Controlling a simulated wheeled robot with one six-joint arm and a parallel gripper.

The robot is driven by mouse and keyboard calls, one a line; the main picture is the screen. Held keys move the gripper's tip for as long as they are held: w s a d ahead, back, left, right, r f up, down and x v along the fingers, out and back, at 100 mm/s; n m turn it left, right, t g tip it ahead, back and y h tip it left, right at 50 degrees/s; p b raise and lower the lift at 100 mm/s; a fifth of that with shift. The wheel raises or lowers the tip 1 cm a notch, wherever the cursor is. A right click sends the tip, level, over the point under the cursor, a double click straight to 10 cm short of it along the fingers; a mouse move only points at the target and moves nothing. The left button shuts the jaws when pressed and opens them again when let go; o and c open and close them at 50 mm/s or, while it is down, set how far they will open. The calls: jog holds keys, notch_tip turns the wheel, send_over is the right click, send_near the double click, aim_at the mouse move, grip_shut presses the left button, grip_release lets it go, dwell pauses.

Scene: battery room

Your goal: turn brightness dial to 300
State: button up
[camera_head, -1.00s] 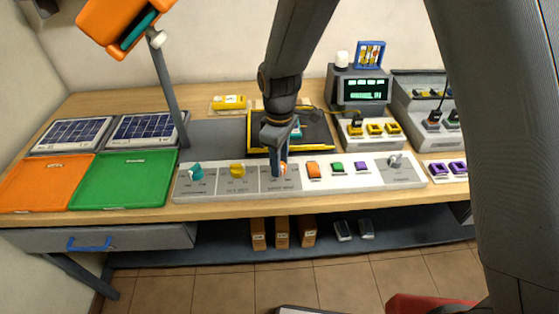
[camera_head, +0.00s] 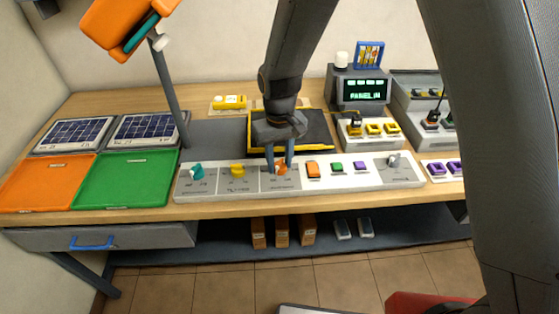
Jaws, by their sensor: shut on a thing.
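A long light-grey control panel (camera_head: 299,189) lies along the front of the bench. It carries a teal dial (camera_head: 197,171) at the left, a yellow dial (camera_head: 237,170), an orange dial (camera_head: 281,169) and a grey dial (camera_head: 393,160) at the right. My gripper (camera_head: 280,167) points down, with its two blue fingers shut on the orange dial, one on each side. The fingers partly hide the dial. The panel's printed labels are too small to read, so I cannot tell which is the brightness dial.
Orange, green and purple buttons sit right of the held dial. A black-and-yellow tray (camera_head: 318,142) lies behind the panel. A lamp post (camera_head: 169,95) stands at the left near solar panels and an orange tray (camera_head: 45,184). A lit display (camera_head: 363,91) stands behind.

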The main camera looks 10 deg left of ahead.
aim_at(280, 163)
jog(key=shift+m, duration=0.3)
jog(key=o, duration=1)
jog(key=shift+o, duration=0.2)
jog(key=shift+r, duration=0.1)
jog(key=shift+r+b, duration=1.2)
jog(key=shift+r, duration=2.65)
jog(key=shift+d, duration=0.1)
jog(key=s+d+m+b, duration=0.1)
jog(key=s+d, duration=0.4)
jog(key=d, duration=0.9)
jog(key=s+d+f+m+t+b, duration=0.1)
jog(key=s+d+m, duration=0.3)
jog(key=d, duration=1)
jog(key=shift+s+f+m+b, duration=0.15)
jog(key=shift+s+m+b, duration=0.15)
jog(key=shift+s+b, duration=0.25)
